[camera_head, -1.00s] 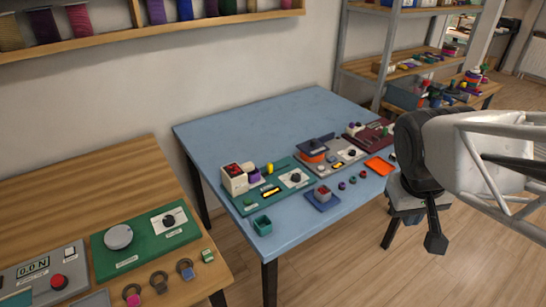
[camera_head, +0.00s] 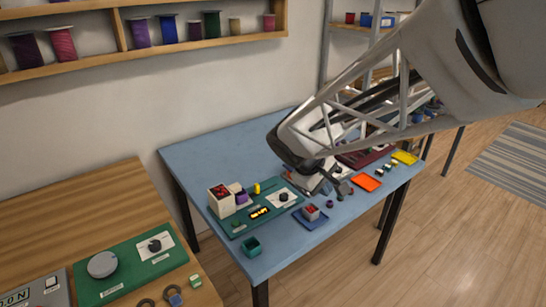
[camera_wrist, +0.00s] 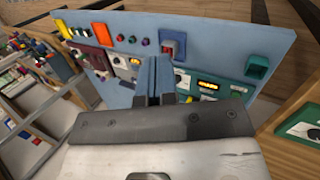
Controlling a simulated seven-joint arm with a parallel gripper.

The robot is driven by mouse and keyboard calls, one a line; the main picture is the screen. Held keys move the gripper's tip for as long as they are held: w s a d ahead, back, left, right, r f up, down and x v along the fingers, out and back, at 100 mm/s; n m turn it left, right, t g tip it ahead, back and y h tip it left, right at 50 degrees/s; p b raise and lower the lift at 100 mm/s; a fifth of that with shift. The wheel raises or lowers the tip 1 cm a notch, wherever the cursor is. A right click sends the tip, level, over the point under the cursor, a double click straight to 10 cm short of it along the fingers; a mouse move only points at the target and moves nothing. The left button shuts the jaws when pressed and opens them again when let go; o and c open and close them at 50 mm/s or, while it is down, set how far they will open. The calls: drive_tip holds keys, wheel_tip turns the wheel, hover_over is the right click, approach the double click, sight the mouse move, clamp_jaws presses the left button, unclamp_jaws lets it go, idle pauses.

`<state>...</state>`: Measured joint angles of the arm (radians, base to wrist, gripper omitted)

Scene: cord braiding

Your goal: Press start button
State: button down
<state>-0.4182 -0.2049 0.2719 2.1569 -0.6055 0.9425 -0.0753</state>
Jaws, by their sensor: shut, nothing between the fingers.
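My gripper (camera_head: 343,187) is shut and empty above the blue table, near the grey panel. In the wrist view its two fingers (camera_wrist: 155,82) are together and point toward the table. A green panel (camera_head: 240,222) lies to its left, with a lit display (camera_head: 260,213), a dial on a white plate (camera_head: 283,197) and a yellow peg (camera_head: 257,188). The green panel also shows in the wrist view (camera_wrist: 222,97), right of the fingers. The labels are too small to read, so I cannot tell which part is the start button.
The blue table (camera_head: 205,155) also bears a blue tray with a cup (camera_head: 311,213), an orange tray (camera_head: 366,182), a yellow tray (camera_head: 404,158) and a green cup (camera_head: 251,246). A wooden table (camera_head: 60,225) stands at left. My arm hides the grey panel partly.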

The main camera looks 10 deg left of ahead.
drive_tip(key=w+a+f+n+t+h, duration=0.1)
drive_tip(key=w+a+f+n, duration=0.2)
drive_tip(key=a, duration=0.4)
drive_tip(key=w+a+f+n+t, duration=0.1)
drive_tip(key=w+a+f+n, duration=0.1)
drive_tip(key=w+a+f, duration=0.3)
drive_tip(key=n+t, duration=0.2)
drive_tip(key=n, duration=0.2)
hover_over(236, 224)
wheel_tip(236, 224, down, 6)
drive_tip(key=shift+r, duration=0.2)
drive_tip(key=shift+f, duration=0.2)
drive_tip(key=shift+f, duration=4.1)
